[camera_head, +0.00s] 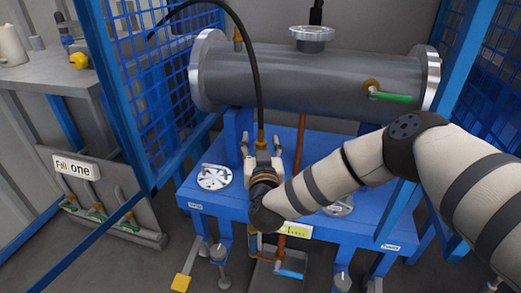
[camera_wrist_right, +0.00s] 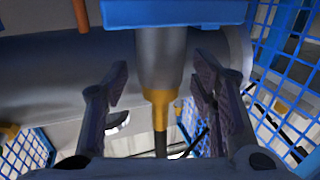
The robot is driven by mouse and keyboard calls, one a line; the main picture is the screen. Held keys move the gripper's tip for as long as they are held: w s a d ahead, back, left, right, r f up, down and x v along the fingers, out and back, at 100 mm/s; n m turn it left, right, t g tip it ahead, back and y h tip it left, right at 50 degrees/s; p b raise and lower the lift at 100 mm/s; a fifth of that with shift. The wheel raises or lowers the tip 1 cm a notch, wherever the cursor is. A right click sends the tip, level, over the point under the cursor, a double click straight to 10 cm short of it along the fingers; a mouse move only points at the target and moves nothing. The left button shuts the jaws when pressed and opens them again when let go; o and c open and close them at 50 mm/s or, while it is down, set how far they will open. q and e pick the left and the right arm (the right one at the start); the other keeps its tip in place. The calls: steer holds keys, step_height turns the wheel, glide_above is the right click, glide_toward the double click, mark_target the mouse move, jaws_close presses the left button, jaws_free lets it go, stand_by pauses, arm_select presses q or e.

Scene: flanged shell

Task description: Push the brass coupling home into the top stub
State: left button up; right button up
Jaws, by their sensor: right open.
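The brass coupling (camera_head: 261,144) is on the lower end of a black hose (camera_head: 258,95), in front of the shell. In the right wrist view the brass coupling (camera_wrist_right: 160,97) meets a grey tapered piece (camera_wrist_right: 160,55), with the hose on its other side. My right gripper (camera_head: 262,146) is open, its fingers apart on either side; they appear clear of the coupling in the right wrist view (camera_wrist_right: 160,95). A brass-coloured stub (camera_head: 238,40) stands on top of the shell at the left, with no hose on it. My left gripper is not in view.
The grey shell (camera_head: 300,80) lies across a blue stand (camera_head: 210,203). A brass side fitting with a green handle (camera_head: 390,96) is at its right. Blue mesh panels (camera_head: 150,80) flank the stand. My right arm covers part of the stand's top.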

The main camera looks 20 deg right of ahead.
jaws_close()
steer(key=shift+r, duration=0.1)
